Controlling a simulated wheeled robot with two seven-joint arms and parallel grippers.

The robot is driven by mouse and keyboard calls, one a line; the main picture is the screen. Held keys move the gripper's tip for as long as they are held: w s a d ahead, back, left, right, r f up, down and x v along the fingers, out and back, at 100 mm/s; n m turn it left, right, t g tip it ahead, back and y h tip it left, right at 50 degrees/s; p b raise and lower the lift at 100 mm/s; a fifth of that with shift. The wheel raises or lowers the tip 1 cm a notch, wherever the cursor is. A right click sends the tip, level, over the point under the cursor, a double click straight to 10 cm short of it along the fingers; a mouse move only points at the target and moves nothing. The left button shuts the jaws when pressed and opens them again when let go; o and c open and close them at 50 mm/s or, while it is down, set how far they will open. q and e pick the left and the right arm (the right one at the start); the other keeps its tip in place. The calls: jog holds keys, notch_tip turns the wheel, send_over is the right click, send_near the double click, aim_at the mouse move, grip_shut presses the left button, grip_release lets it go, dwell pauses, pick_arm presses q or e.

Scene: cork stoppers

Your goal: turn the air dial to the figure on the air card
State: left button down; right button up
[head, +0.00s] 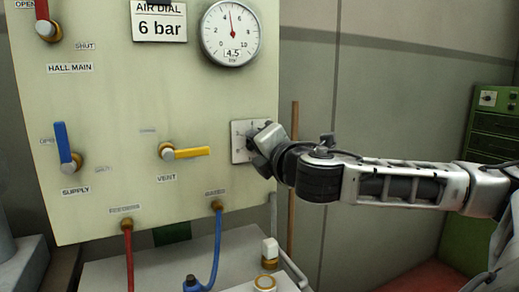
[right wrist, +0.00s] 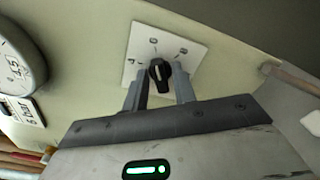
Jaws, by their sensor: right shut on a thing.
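The air card (head: 159,27) at the top of the panel reads "AIR DIAL 6 bar". The round gauge (head: 230,33) to its right shows 4.5 bar in its window, with its needle pointing nearly straight up. The air dial is a black knob (right wrist: 159,72) with a pale mark, on a square white plate (right wrist: 138,48) at the panel's right edge. My right gripper (right wrist: 159,93) is shut on the knob, one finger on each side. In the head view my right gripper (head: 261,142) covers most of the plate. My left gripper is not in view.
A yellow vent lever (head: 192,152) lies level left of the dial. A blue supply lever (head: 62,142) points up, and a red lever (head: 45,10) is at top left. Red (head: 129,260) and blue (head: 215,250) hoses hang below. A brown pole (head: 293,210) stands behind my right gripper.

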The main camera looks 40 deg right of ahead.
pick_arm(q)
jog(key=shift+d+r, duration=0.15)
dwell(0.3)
pick_arm(e)
jog(key=o, duration=0.7)
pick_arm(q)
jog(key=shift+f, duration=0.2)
